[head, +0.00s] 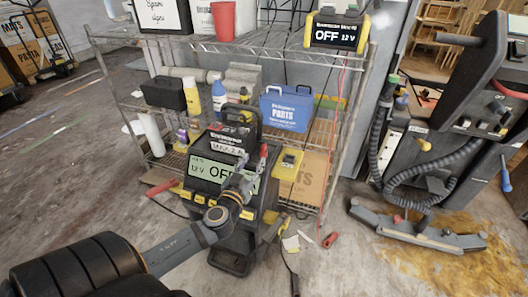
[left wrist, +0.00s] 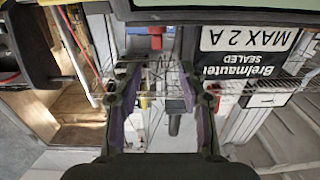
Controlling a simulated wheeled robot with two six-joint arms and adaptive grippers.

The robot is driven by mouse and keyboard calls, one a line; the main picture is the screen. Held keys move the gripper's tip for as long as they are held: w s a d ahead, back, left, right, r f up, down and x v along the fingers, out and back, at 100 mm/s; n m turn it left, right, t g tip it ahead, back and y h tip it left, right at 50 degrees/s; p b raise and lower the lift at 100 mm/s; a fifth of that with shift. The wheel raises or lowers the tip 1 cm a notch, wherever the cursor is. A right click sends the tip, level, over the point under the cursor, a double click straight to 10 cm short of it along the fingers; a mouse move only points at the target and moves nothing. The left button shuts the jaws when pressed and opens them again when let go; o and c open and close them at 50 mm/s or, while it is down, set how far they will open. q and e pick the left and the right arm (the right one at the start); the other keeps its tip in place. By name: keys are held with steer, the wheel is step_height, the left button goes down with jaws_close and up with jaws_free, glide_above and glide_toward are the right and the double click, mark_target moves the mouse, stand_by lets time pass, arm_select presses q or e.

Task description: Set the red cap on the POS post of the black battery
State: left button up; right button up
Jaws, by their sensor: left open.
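The black battery (head: 232,137), with a white "MAX 2 A" label and a carry handle, sits behind the lit "12 V OFF" display in the head view. Its labelled face also shows at the upper right of the left wrist view (left wrist: 240,68). A small red piece (head: 264,150) stands at its right side; it also shows ahead of my fingers in the left wrist view (left wrist: 156,36). I cannot tell whether it is the cap or a terminal part. My left gripper (head: 246,181) is open and empty in front of the display. My right gripper is out of view.
The display unit (head: 208,171) stands close in front of my left arm. A wire shelf (head: 270,50) holds bottles, a blue parts box (head: 287,107) and a red cup (head: 223,20). A red clamp (head: 330,240) lies on the floor. A machine with a hose (head: 440,185) stands at right.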

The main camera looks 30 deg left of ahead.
mark_target(262, 149)
arm_select(q)
steer(key=x, duration=0.9)
steer(key=shift+w+f, duration=0.15)
steer(key=shift+w, duration=0.3)
steer(key=shift+d, duration=0.1)
jaws_close()
